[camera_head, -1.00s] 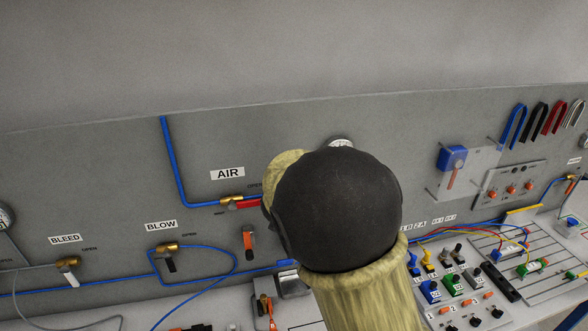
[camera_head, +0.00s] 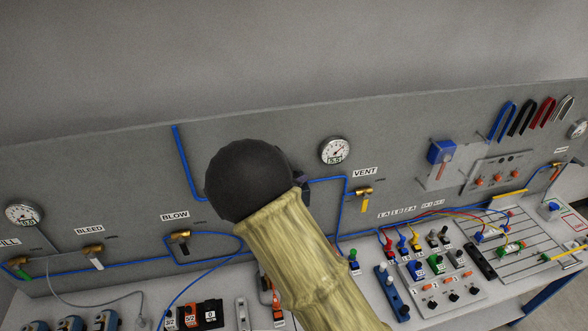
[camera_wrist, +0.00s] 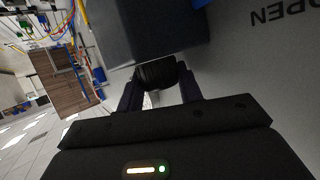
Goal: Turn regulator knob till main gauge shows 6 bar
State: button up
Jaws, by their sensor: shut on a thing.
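The regulator's black ribbed knob (camera_wrist: 158,73) is between my gripper's two fingers (camera_wrist: 159,88) in the wrist view, under the dark grey regulator body (camera_wrist: 150,28). The fingers are shut on the knob from both sides. In the head view my arm's dark joint and pale sleeve cover the regulator and the knob. Only a small dark piece of my gripper (camera_head: 302,183) shows beside the joint. A round white gauge (camera_head: 335,151), likely the main gauge, is in clear view just right of my arm. Its needle and small number are too small to read surely.
A blue air line (camera_head: 183,150) runs down the grey panel. The VENT valve (camera_head: 363,193) is right of my arm; the BLOW valve (camera_head: 180,236) and another gauge (camera_head: 23,214) are left. Switches and plugs crowd the bench below.

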jog(key=shift+m+g+h, duration=0.3)
jog(key=shift+m+h, duration=0.2)
jog(key=o, duration=1)
jog(key=shift+r, duration=0.1)
jog(key=shift+n+y, duration=0.5)
jog(key=shift+y, duration=0.1)
jog(key=n+y+b, duration=0.1)
jog(key=b, duration=0.1)
jog(key=t+y+b, duration=0.1)
jog(key=shift+f+n+t+b, duration=0.25)
jog(key=shift+n+t+b, duration=0.05)
jog(key=shift+n+b, duration=0.1)
jog(key=shift+n+y+b, duration=0.3)
jog(key=shift+n+b, duration=0.1)
jog(key=shift+b, duration=0.45)
